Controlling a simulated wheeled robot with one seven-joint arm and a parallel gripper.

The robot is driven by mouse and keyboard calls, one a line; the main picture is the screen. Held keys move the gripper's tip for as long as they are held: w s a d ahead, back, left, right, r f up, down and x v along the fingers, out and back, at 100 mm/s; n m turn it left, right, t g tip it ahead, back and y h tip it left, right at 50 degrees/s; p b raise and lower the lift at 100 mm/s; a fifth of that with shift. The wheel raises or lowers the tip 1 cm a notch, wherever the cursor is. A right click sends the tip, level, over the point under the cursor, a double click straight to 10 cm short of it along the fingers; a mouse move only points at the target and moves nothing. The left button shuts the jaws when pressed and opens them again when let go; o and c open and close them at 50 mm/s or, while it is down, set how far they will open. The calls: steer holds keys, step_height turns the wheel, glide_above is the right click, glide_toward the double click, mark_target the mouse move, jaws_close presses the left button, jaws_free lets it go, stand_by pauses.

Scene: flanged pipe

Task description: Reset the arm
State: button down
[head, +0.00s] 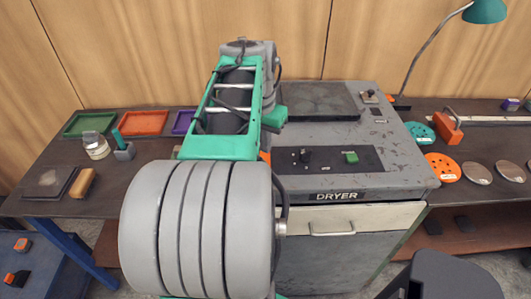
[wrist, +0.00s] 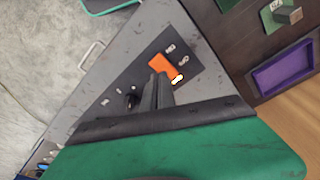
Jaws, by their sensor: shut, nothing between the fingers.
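My gripper (wrist: 159,80) shows in the wrist view with its two dark fingers together and nothing between them. It is over the dark control panel (wrist: 185,65) of the grey dryer, and its tips overlap the lower edge of an orange part (wrist: 160,62) there. I cannot tell whether they touch. In the head view my arm stands in front of the dryer (head: 395,150) and hides the gripper and the left end of the panel (head: 330,160). A black knob (head: 305,156) and a green switch (head: 351,157) show on the panel.
The dryer's drawer front (head: 380,219) appears closed. Green and orange trays (head: 144,123), a glass jar (head: 95,146) and a tan block (head: 83,183) lie on the bench at left. A dark chair (head: 450,278) stands in front.

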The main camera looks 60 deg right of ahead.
step_height(320, 180, up, 2)
steer(key=shift+r+p, duration=0.25)
steer(key=shift+p, duration=0.4)
steer(key=shift+w, duration=0.1)
